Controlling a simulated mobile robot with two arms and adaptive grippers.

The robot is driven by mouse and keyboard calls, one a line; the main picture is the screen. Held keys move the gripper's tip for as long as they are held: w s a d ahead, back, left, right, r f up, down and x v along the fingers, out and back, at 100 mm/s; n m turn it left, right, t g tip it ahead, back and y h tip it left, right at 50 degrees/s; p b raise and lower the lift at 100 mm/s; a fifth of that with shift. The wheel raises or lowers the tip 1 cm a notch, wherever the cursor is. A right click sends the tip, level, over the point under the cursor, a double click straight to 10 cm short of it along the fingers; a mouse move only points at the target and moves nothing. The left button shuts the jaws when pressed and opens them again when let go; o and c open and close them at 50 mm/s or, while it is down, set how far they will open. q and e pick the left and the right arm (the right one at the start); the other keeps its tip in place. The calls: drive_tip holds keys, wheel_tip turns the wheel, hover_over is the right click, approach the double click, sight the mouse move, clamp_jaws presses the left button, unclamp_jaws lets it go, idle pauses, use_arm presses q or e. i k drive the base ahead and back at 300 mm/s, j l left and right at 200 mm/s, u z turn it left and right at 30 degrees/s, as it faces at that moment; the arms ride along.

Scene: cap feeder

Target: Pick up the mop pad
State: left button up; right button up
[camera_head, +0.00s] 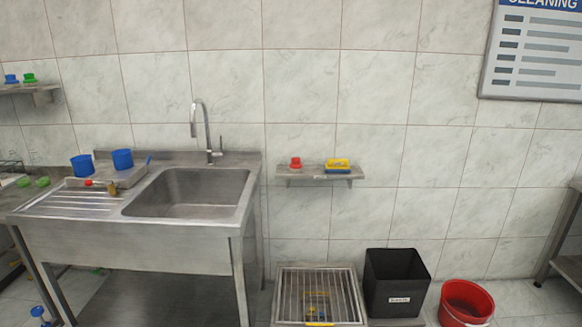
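I cannot pick out a mop pad with certainty. A flat yellow item (338,163) with a blue lower part lies on the small wall shelf (300,170), to the right of a red item (295,162). Yellow and blue items (317,304) show through the bars of a metal grate (290,290) low on the floor, too small and covered to name. Neither of my grippers is in view.
A steel sink unit (150,245) fills the left, with blue cups (122,159) on its top. A black bin (394,285) and a red bucket (466,303) stand right of the grate. A steel table (567,264) edges in at far right.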

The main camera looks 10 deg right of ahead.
sight(333, 166)
drive_tip(key=i+l+u, duration=0.15)
drive_tip(key=l+u, duration=0.25)
drive_tip(key=i+l+u, duration=0.15)
drive_tip(key=u, duration=0.25)
drive_tip(key=l+u, duration=0.8)
drive_tip(key=i+l, duration=0.05)
drive_tip(key=l, duration=0.05)
